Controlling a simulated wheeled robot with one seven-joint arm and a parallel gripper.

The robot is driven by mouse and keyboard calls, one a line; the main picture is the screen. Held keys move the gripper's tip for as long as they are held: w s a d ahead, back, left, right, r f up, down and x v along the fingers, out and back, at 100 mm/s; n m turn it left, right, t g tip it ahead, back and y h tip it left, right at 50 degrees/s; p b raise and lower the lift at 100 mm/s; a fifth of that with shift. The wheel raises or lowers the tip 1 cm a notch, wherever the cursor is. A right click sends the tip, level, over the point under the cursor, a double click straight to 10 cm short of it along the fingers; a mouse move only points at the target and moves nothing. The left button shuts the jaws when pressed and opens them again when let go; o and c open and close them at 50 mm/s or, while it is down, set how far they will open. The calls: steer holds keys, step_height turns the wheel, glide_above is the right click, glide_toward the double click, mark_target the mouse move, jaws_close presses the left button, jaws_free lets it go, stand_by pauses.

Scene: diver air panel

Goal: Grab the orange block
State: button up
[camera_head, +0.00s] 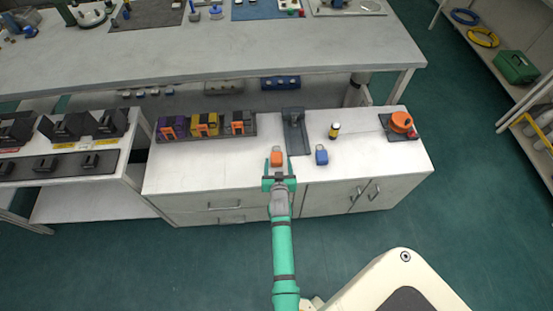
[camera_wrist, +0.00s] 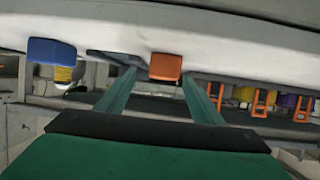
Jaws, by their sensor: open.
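The orange block (camera_head: 277,157) lies on the white cabinet top, near its front edge. It also shows in the wrist view (camera_wrist: 165,66), between the two fingers and beyond their tips. My gripper (camera_head: 279,166) is open and empty at the cabinet's front edge, with its fingers pointing at the block. In the wrist view the green fingers (camera_wrist: 158,75) are spread on both sides of the block. Whether the fingertips reach beside the block or stop short, I cannot tell for sure.
A blue block (camera_head: 321,155) stands just right of the orange one. Behind are a dark stand (camera_head: 295,132), a small yellow-banded bottle (camera_head: 334,131) and a rack (camera_head: 207,128) of coloured items. An orange round object (camera_head: 401,122) sits at right. The cabinet's front left is clear.

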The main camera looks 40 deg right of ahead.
mark_target(276, 154)
steer(key=x, duration=0.3)
steer(key=shift+w+r, duration=0.15)
steer(key=shift+w, duration=0.3)
steer(key=shift+w+d+f, duration=0.25)
steer(key=shift+w, duration=0.1)
steer(key=shift+c, duration=0.2)
jaws_close()
steer(key=shift+w+r, duration=0.15)
steer(key=shift+r, duration=0.15)
